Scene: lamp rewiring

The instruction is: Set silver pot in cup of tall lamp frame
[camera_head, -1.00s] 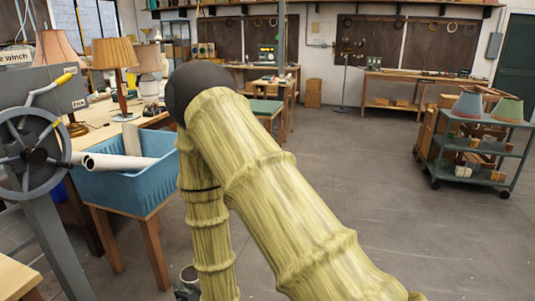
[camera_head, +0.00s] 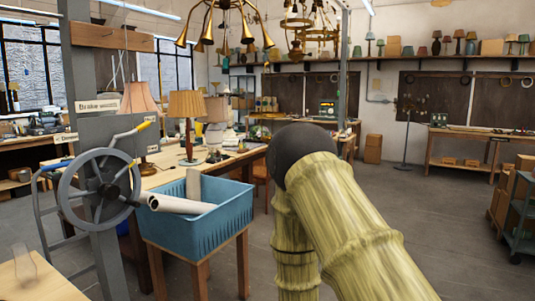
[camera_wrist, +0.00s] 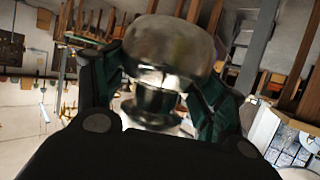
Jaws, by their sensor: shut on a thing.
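The silver pot (camera_wrist: 168,45) fills the upper middle of the wrist view, a shiny rounded body with a narrower stepped part towards my gripper. My gripper (camera_wrist: 158,95) is shut on it, with a dark green finger on each side. In the head view my arm hides the gripper and pot. Several lamps stand on the bench at left, including one with a pleated orange shade (camera_head: 187,105) and one with a pinkish shade (camera_head: 138,98). I cannot tell which, if any, is the tall lamp frame, and I see no empty cup.
A blue bin (camera_head: 222,218) with white rolls stands on a wooden stand left of my arm. A winch wheel (camera_head: 98,190) on a grey post is at far left. Brass chandeliers (camera_head: 228,25) hang overhead. Open floor (camera_head: 420,200) lies right of my arm; a shelf cart (camera_head: 520,220) is at the right edge.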

